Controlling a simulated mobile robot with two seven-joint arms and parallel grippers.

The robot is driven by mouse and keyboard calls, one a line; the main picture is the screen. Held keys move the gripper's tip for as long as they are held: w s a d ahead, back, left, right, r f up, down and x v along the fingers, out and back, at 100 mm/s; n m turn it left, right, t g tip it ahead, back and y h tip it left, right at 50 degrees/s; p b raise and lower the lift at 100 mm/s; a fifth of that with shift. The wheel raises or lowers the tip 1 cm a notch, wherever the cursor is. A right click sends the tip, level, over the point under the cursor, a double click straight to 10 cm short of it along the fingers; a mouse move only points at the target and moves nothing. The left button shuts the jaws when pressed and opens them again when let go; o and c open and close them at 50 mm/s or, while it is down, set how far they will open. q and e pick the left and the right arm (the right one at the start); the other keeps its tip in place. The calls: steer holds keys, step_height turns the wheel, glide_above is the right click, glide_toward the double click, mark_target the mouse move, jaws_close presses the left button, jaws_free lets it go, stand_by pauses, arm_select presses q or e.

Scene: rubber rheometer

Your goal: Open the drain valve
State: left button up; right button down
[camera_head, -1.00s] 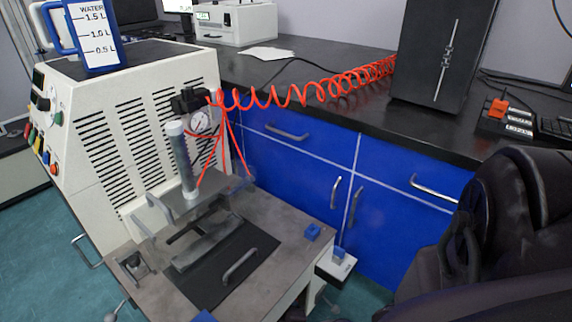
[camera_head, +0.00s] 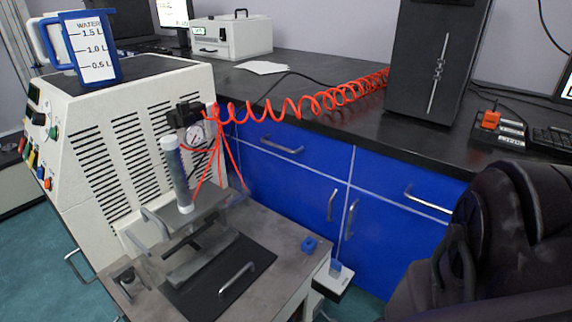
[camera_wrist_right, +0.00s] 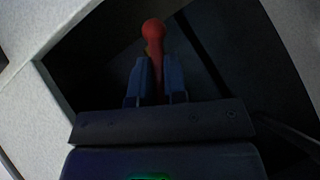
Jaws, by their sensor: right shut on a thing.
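In the right wrist view, a red handle with a round knob end (camera_wrist_right: 154,30) stands between the two blue fingers of my right gripper (camera_wrist_right: 154,80). The gripper is shut on the handle's shaft, and the knob sticks out past the fingertips. The valve body behind the handle is hidden in the dark. Neither gripper shows in the head view.
A cream rheometer cabinet (camera_head: 130,130) stands at the left with a blue water jug (camera_head: 92,50) on top. Its steel work table (camera_head: 285,240) is in front. A coiled red hose (camera_head: 300,105) runs to the black bench (camera_head: 340,120). Pale panels frame the dark recess around the handle.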

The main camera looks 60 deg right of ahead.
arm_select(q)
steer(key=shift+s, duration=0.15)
arm_select(e)
steer(key=shift+w+a+n+h, duration=0.25)
steer(key=shift+n+h, duration=0.15)
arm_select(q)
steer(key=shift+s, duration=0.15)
arm_select(e)
steer(key=shift+w+t+h, duration=0.1)
steer(key=shift+t+h, duration=0.2)
steer(key=shift+t, duration=0.1)
steer(key=c, duration=1.2)
jaws_free()
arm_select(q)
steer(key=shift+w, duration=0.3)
arm_select(e)
steer(key=shift+o, duration=0.2)
steer(key=shift+d, duration=0.1)
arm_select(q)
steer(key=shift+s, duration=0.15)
arm_select(e)
steer(key=shift+s, duration=0.2)
steer(key=shift+f, duration=0.1)
